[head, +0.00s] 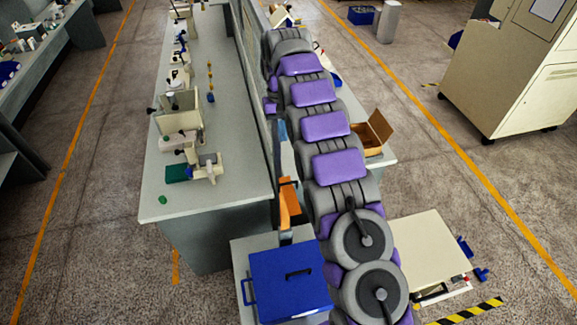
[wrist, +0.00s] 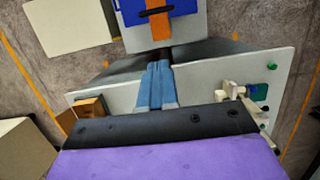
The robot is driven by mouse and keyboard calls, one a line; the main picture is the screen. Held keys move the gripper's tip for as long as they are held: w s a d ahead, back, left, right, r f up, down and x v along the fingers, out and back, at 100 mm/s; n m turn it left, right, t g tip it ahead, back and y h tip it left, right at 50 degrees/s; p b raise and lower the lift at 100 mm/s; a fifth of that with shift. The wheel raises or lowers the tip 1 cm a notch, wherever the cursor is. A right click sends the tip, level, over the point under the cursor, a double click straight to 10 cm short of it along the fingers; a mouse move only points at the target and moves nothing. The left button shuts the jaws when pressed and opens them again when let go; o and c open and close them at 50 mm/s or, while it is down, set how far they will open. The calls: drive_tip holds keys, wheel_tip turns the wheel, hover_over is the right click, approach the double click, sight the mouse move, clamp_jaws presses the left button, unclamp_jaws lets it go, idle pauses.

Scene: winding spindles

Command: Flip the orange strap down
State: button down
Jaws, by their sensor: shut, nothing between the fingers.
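The orange strap (head: 289,203) sticks up beyond the far edge of the blue box (head: 290,278) in the head view. In the wrist view, the orange strap (wrist: 158,29) appears between my fingers and the blue box (wrist: 132,13). My gripper (wrist: 160,64) has blue fingers that are together and empty, pointing at the strap. The head view shows my gripper (head: 286,165) from the side, just beyond the strap's upper end. I cannot tell whether the fingertips touch the strap.
The blue box stands on a light grey stand (head: 243,262). A long workbench (head: 205,206) with microscopes runs at the left. An open brown carton (head: 374,132) and a cream cart top (head: 428,252) are at the right. Grey floor (head: 450,190) is open at the right.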

drive_tip(key=shift+f, duration=0.15)
drive_tip(key=b+x, duration=0.7)
drive_tip(key=x, duration=0.2)
drive_tip(key=shift+s+d+f, duration=0.1)
drive_tip(key=shift+s+f, duration=0.05)
drive_tip(key=shift+f, duration=0.2)
drive_tip(key=shift+s+d+f+p, duration=0.1)
drive_tip(key=shift+s+f+p, duration=0.1)
drive_tip(key=shift+s+f, duration=0.5)
drive_tip(key=shift+s+d+f+p, duration=0.15)
drive_tip(key=shift+s+f, duration=0.2)
drive_tip(key=shift+s, duration=0.55)
drive_tip(key=shift+s+f, duration=0.1)
